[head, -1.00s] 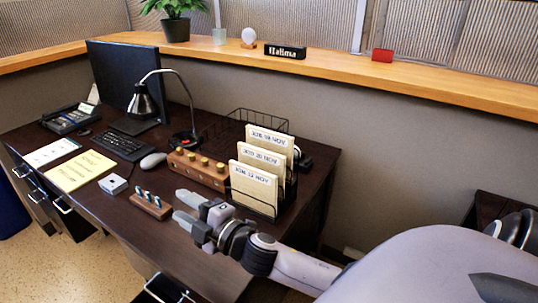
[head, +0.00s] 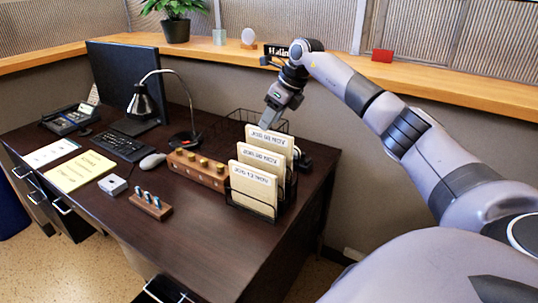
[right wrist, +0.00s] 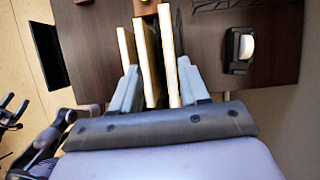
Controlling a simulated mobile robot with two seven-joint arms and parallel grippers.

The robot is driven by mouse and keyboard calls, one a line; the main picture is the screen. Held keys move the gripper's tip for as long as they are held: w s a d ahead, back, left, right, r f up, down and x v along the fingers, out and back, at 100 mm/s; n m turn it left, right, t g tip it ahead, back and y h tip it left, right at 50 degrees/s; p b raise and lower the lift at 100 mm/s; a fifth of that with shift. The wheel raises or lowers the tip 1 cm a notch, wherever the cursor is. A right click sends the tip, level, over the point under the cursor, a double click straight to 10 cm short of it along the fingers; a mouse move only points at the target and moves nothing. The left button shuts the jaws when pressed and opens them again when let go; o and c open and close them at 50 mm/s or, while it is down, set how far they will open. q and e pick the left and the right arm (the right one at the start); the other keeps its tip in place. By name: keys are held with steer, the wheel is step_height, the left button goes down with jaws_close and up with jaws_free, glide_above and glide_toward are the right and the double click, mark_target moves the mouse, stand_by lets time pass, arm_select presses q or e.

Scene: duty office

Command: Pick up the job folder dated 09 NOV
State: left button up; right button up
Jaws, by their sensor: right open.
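Three cream job folders stand upright, one behind another, in a black wire rack (head: 262,211) at the desk's right end. The labels are too small and turned to read surely, so I cannot tell which says 09 NOV. My right gripper (head: 268,121) points down just above the rear folder, open and empty. In the right wrist view, the folders' pale edges show between and beyond the fingers of the right gripper (right wrist: 158,82).
A ledge (head: 330,70) with a nameplate runs behind.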

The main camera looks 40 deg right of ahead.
mark_target(269, 131)
steer(key=shift+s+d+r, duration=0.15)
steer(key=shift+s+d, duration=0.1)
steer(key=shift+d, duration=0.2)
steer(key=shift+s+d+r, duration=0.1)
steer(key=shift+s+d, duration=0.1)
steer(key=shift+d, duration=0.2)
steer(key=shift+g+h, duration=0.3)
steer(key=x, duration=0.5)
steer(key=shift+w+a+f+p, duration=0.2)
steer(key=shift+a+f+p, duration=0.1)
steer(key=shift+p, duration=0.1)
steer(key=shift+w+f, duration=0.2)
steer(key=shift+f, duration=0.25)
steer(key=shift+f, duration=0.25)
jaws_close()
